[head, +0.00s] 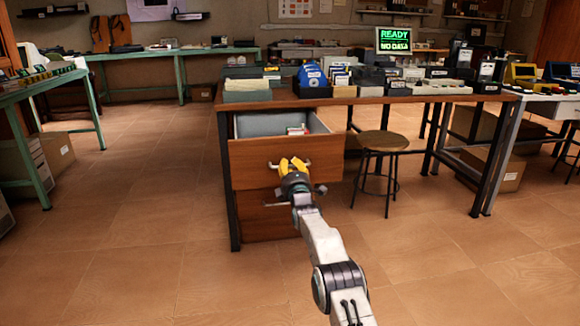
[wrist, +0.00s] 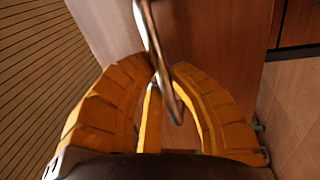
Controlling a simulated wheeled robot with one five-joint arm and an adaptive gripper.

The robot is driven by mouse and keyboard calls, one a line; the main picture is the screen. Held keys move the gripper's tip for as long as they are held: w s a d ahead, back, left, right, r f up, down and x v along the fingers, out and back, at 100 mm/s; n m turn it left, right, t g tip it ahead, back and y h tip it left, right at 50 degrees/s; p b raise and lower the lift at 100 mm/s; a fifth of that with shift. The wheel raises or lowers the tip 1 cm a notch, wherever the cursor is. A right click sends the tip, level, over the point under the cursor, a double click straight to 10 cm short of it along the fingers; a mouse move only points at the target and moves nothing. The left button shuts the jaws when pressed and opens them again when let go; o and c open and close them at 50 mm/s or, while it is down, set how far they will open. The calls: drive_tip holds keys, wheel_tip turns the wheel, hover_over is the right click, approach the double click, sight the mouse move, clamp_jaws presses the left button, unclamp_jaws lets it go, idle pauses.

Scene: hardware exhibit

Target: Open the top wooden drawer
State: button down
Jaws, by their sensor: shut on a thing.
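The top wooden drawer (head: 250,160) of the desk stands pulled out, with its grey inside and a few small items showing in the head view. Its front also fills much of the wrist view (wrist: 215,45). My gripper (head: 292,163) is at the drawer's front, its yellow fingers at the metal handle (head: 274,166). In the wrist view, the yellow fingers (wrist: 160,75) close around the handle bar (wrist: 150,30), which passes between their tips. A lower drawer front (head: 262,225) is below it, partly hidden by my arm.
The desk top (head: 350,99) holds boxes, discs and a screen reading READY. A round stool (head: 381,141) stands right of the drawer. Green tables (head: 170,53) stand to the left and back. The tiled floor (head: 130,210) in front and left is clear.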

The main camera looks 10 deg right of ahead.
drive_tip(key=c, duration=1.1)
unclamp_jaws()
drive_tip(key=shift+s, duration=0.15)
drive_tip(key=shift+s+f, duration=0.35)
drive_tip(key=shift+s, duration=1.55)
drive_tip(key=shift+s+f, duration=0.4)
drive_tip(key=shift+s, duration=1.55)
drive_tip(key=shift+s+f, duration=0.35)
drive_tip(key=shift+s, duration=1.55)
